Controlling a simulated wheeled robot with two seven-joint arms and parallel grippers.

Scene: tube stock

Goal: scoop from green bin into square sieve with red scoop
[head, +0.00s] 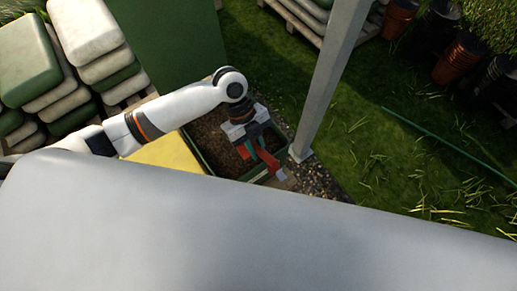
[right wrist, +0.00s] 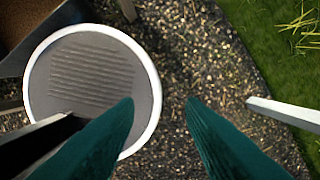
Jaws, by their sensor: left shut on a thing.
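In the head view, the green bin (head: 197,155) holds dark brown soil-like material. My left gripper (head: 258,142) is over the bin's right part, shut on the red scoop (head: 268,159). The scoop slants across the bin's near right side; whether it touches the material cannot be told. In the right wrist view, my right gripper (right wrist: 160,104) is open, with two teal fingers apart and nothing between them. No square sieve shows. The near ground is hidden by my body in the head view.
A yellow surface (head: 168,152) lies left of the bin. A grey post (head: 328,85) stands right of it on gravel. Stacked sacks (head: 85,40) are at left, plant pots (head: 458,58) at upper right. A dark container (right wrist: 40,25) with brown content borders the sieve.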

